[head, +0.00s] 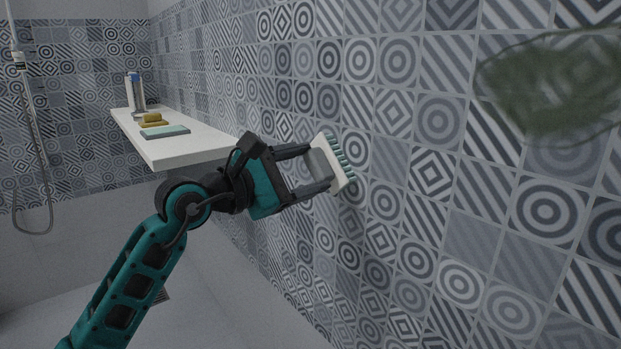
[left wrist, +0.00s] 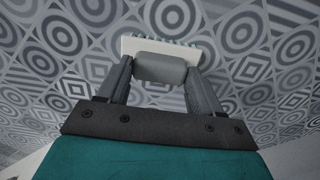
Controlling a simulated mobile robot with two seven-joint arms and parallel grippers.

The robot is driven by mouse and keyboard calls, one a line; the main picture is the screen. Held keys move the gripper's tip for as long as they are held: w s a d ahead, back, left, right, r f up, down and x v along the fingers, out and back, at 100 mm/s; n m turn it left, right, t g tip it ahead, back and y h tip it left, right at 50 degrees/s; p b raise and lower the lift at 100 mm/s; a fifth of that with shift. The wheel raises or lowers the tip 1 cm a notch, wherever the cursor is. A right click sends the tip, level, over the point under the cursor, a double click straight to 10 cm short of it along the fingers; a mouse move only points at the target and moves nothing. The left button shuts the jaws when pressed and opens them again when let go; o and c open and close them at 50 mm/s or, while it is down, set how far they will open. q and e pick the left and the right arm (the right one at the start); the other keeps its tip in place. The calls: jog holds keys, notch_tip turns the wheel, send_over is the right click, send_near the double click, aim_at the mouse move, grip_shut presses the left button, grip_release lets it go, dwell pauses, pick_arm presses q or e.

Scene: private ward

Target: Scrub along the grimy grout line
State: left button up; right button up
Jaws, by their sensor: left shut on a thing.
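My left gripper (head: 318,173) is shut on the grey grip of a scrub brush (head: 335,163). The brush has a white body and green bristles that face the tiled wall (head: 430,190). The bristles are close to the wall; I cannot tell whether they touch it. In the left wrist view the brush (left wrist: 160,48) sits between the two fingers of the left gripper (left wrist: 162,72). A greenish grimy patch (head: 550,85) spreads over the tiles at the upper right, well apart from the brush. My right gripper is not in view.
A white shelf (head: 190,151) stands out at the left, behind my left gripper. On it are bottles (head: 135,92), a yellow sponge (head: 152,119) and a flat teal item (head: 165,131). A shower hose (head: 38,150) hangs at the far left. The wall between brush and patch is clear.

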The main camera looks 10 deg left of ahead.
pick_arm(q)
jog(key=shift+a, duration=0.1)
jog(key=shift+s+a+f, duration=0.15)
jog(key=shift+s+a, duration=0.15)
jog(key=shift+a, duration=0.05)
jog(key=shift+b+v, duration=0.55)
jog(key=shift+v, duration=1.85)
jog(key=shift+s, duration=0.1)
jog(key=v, duration=0.2)
jog(key=shift+s+a, duration=0.2)
jog(key=shift+s, duration=0.15)
